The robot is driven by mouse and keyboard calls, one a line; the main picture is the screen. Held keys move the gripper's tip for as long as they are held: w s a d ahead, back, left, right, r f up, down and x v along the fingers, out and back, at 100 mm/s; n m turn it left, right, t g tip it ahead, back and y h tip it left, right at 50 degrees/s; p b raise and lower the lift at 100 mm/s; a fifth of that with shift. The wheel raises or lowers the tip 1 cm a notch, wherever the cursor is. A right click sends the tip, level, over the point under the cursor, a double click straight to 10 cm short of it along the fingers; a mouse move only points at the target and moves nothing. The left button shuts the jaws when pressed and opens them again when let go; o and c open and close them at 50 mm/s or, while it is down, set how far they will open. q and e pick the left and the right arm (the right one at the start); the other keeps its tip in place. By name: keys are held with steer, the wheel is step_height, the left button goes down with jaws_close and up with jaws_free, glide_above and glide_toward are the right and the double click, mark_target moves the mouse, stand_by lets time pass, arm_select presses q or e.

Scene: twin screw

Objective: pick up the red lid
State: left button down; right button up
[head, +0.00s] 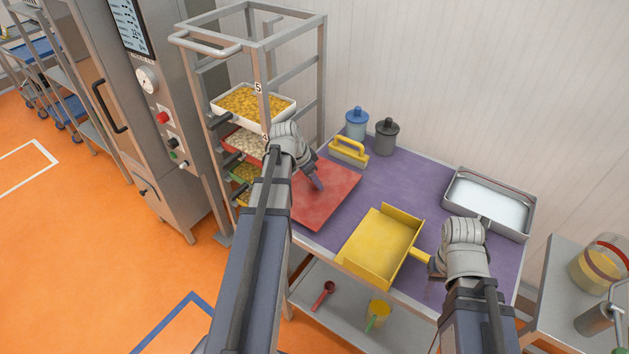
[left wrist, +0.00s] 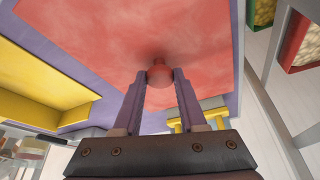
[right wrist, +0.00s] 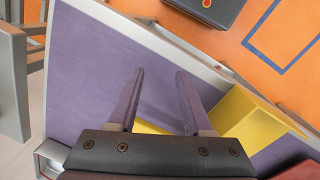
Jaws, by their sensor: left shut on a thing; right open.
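The red lid (head: 335,204) is a flat square panel at the left end of the purple table (head: 405,180). It has a small round red knob, seen in the left wrist view (left wrist: 160,74). My left gripper (head: 318,185) is shut on this knob, with a finger on each side (left wrist: 160,88). I cannot tell whether the lid touches the table or is slightly raised. My right gripper (right wrist: 160,75) is open and empty over the purple surface near the table's front right. Part of the yellow scoop's handle (head: 419,256) shows beside it in the head view.
A yellow scoop (head: 378,243) lies right of the lid. A yellow-handled tool (head: 349,150), a blue canister (head: 357,122) and a grey canister (head: 386,136) stand behind. A metal tray (head: 490,203) is at the back right. A tray rack (head: 322,80) stands close on the left.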

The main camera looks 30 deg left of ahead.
arm_select(q)
step_height(320, 180, up, 9)
steer(key=p, duration=0.8)
arm_select(e)
step_height(320, 180, up, 9)
arm_select(q)
step_height(320, 180, down, 5)
steer(key=b, duration=0.4)
steer(key=shift+r, duration=0.2)
arm_select(e)
step_height(320, 180, down, 5)
steer(key=shift+r, duration=0.15)
arm_select(q)
steer(key=shift+r, duration=0.15)
steer(key=shift+d, duration=0.15)
arm_select(e)
steer(key=shift+s+r, duration=0.1)
steer(key=shift+r, duration=0.1)
